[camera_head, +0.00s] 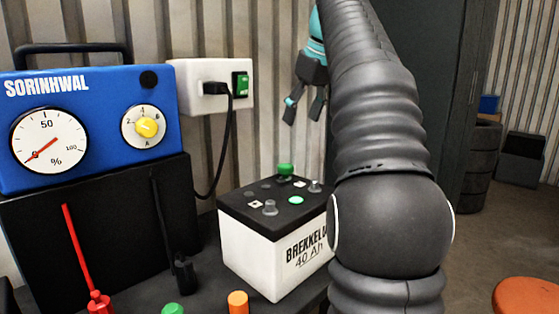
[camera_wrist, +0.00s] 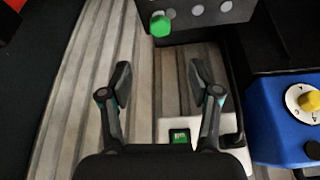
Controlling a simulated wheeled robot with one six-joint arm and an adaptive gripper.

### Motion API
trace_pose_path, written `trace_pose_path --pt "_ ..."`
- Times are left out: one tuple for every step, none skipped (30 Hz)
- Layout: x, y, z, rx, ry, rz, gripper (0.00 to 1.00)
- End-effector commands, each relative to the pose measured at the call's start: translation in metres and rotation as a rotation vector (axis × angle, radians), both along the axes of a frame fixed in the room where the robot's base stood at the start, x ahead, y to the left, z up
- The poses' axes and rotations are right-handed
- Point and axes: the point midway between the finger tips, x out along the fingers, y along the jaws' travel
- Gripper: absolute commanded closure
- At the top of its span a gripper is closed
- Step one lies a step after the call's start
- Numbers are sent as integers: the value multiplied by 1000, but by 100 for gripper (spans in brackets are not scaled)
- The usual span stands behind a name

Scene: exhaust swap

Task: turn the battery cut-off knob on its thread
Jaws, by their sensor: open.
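The green battery cut-off knob (camera_head: 285,169) stands at the back of the battery's black top. The white and black battery (camera_head: 245,250) is marked 40 Ah and sits on a dark bench. In the wrist view the knob (camera_wrist: 160,26) shows near the top, beyond the fingertips and roughly in line with the gap between them. My gripper (camera_head: 303,112) is open and empty, above the battery and apart from the knob. Both fingers of my gripper (camera_wrist: 158,75) show spread wide in the wrist view. The knob's thread is too small to make out.
A blue charger (camera_head: 100,100) with dials stands left of the battery. A white wall socket (camera_head: 190,75) with a black plug and green switch is behind. Red and black clamps stand in front of the charger. My arm hides the battery's right end.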

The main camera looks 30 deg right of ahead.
Motion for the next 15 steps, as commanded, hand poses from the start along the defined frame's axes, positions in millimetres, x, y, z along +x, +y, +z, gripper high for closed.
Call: trace_pose_path --pt "1 -1 -1 0 0 2 38" --pt "2 0 -3 0 0 3 38" --pt "3 0 -6 0 1 4 38" --pt "4 1 -9 1 1 4 38" --pt "5 1 -13 1 2 4 38" --pt "7 2 -18 1 2 4 38" --pt "9 2 -23 2 3 4 38" --pt "10 3 -27 1 2 4 38" --pt "13 3 -36 2 2 4 38" --pt "15 4 -41 1 1 4 38" --pt "17 4 -46 1 1 4 38" --pt "20 4 -53 2 1 3 38" --pt "22 4 -58 1 1 2 38" --pt "24 5 -63 2 2 2 38" --pt "27 5 -70 1 1 2 38"
